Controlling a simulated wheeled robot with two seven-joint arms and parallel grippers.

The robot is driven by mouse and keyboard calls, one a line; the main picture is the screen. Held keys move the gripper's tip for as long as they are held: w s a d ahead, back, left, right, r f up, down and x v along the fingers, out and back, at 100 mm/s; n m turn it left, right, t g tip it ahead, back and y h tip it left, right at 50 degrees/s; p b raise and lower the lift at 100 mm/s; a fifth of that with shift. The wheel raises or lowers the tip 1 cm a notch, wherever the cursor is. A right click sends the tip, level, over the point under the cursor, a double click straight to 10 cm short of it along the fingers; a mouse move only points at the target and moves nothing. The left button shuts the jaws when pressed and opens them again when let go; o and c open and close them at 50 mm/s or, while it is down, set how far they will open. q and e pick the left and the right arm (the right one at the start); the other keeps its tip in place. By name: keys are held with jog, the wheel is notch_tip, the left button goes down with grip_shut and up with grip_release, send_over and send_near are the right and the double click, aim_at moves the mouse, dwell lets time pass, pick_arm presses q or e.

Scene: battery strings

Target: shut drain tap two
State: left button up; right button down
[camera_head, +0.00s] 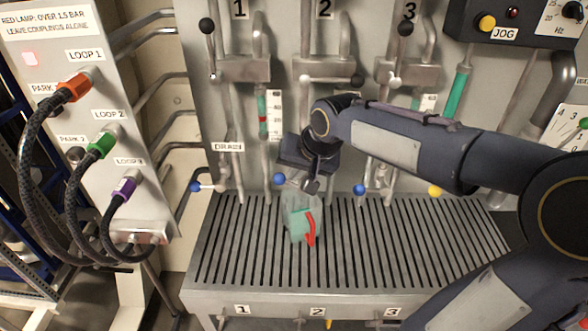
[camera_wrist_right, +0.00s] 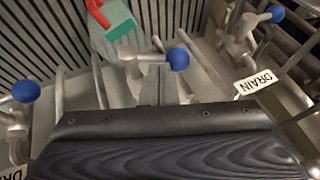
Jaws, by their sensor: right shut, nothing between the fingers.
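Drain tap two has a blue knob (camera_head: 279,179) on a lever that lies roughly sideways, the knob pointing left in the head view. Its body is mostly hidden behind my right gripper. In the wrist view the same knob (camera_wrist_right: 178,59) and its metal lever (camera_wrist_right: 145,58) show in front of my fingers. My right gripper (camera_head: 312,187) is shut and empty, pointing down just right of the knob. Its fingers also show in the wrist view (camera_wrist_right: 168,92), close to the lever; I cannot tell whether they touch. My left gripper is out of view.
Pipes rise behind. The grate's left side is clear.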

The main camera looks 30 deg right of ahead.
aim_at(280, 179)
jog(key=shift+w+a, duration=0.15)
jog(key=shift+a, duration=0.15)
dwell(0.4)
jog(key=a+g+h, duration=0.1)
jog(key=w+f+n+g+h+p, duration=0.1)
jog(key=h, duration=0.1)
jog(key=shift+a+f+h, duration=0.3)
jog(key=shift+a, duration=0.1)
jog(key=shift+w+a+f+g+b, duration=0.15)
jog(key=shift+f+g+b, duration=0.15)
jog(key=shift+b, duration=0.1)
jog(key=shift+r, duration=0.1)
